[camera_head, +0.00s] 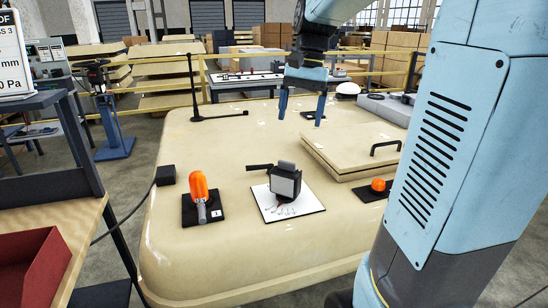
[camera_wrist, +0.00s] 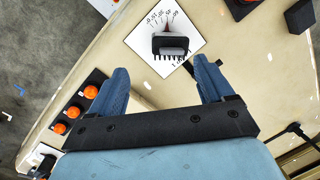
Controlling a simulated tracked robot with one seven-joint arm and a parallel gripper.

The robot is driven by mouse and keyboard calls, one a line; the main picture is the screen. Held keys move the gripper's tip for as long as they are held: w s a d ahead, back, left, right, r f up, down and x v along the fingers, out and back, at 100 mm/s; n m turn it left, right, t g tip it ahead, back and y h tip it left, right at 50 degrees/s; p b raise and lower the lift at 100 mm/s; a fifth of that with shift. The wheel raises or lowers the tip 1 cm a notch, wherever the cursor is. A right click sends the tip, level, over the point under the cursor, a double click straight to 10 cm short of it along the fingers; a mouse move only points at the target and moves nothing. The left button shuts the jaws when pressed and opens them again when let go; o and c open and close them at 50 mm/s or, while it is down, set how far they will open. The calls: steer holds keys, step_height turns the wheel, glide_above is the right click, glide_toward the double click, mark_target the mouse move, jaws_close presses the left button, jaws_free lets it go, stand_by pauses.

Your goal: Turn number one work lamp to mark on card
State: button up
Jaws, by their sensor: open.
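The work lamp (camera_head: 285,184) is a black box with a pale face, standing on a white card (camera_head: 266,206) on the beige roof. A black handle-like piece sticks out to its left. In the wrist view, the lamp (camera_wrist: 171,44) stands on the card (camera_wrist: 143,38), which has a fan of printed degree marks and a dark numeral near the lamp's edge. The numeral is partly hidden. My gripper (camera_head: 302,107) hangs above the roof behind the lamp, fingers apart and empty. In the wrist view, my gripper (camera_wrist: 159,74) has the lamp beyond its fingertips, not touching.
A raised hatch (camera_head: 350,150) with a black handle lies behind. A black pole (camera_head: 194,85) rises at the back left. In the wrist view, several orange domes (camera_wrist: 73,112) line the left side.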

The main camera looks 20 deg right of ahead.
mark_target(286, 162)
steer(key=w+d+f+m+g+y, duration=0.1)
steer(key=w+d+m+g+y, duration=0.15)
steer(key=w, duration=0.45)
steer(key=shift+h, duration=0.45)
steer(key=x, duration=1.4)
steer(key=shift+w+a, duration=0.1)
steer(key=shift+w, duration=0.15)
steer(key=shift+c, duration=0.2)
steer(key=c, duration=1)
steer(key=shift+a+n+g+h, duration=0.1)
steer(key=shift+n+g+h, duration=0.35)
steer(key=shift+n, duration=1)
steer(key=o, duration=1)
steer(key=shift+o, duration=0.2)
steer(key=v, duration=1.3)
steer(key=shift+w+r, duration=0.2)
steer(key=shift+r, duration=0.1)
